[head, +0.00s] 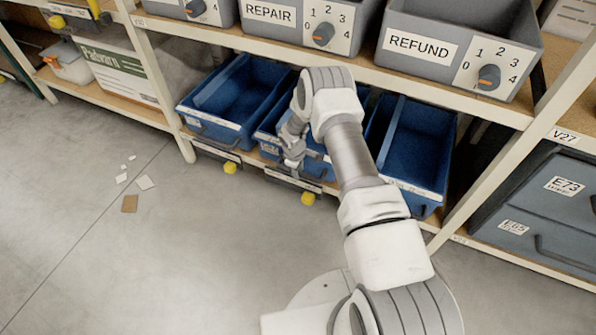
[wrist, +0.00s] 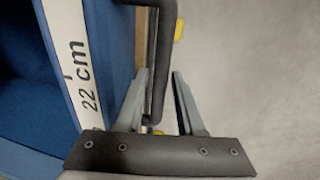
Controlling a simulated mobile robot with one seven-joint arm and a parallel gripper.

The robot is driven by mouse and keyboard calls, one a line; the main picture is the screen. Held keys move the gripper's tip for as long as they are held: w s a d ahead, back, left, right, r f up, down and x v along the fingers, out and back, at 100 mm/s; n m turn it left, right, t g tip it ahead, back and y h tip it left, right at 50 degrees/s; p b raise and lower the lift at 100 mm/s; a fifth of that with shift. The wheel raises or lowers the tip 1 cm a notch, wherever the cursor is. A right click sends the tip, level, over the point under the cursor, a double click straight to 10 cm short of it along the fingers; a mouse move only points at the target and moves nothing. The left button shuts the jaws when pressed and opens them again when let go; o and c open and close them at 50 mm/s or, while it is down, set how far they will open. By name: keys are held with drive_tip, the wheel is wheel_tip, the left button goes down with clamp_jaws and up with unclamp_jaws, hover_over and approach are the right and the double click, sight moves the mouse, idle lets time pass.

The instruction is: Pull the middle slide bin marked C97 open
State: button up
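The middle blue slide bin (head: 269,127) sits on the low shelf between two similar blue bins, partly hidden behind my arm. I cannot read a C97 mark on it. In the wrist view, a blue bin wall (wrist: 35,100) with a white strip reading "22 cm" (wrist: 80,75) is at the left. A dark handle bar (wrist: 160,60) runs down in front of it. My gripper (wrist: 162,75) is open, with the bar between its fingers, closer to the left finger. A gap shows between the bar and the right finger. In the head view, my gripper (head: 292,160) is at the middle bin's front.
The left blue bin (head: 240,95) and right blue bin (head: 415,140) flank it. Yellow knobs (head: 230,168) stick out below the shelf front. Grey bins marked REPAIR (head: 270,14) and REFUND (head: 418,46) stand above. The floor in front is clear except for scraps (head: 130,203) at the left.

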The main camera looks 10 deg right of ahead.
clamp_jaws()
idle(1.3)
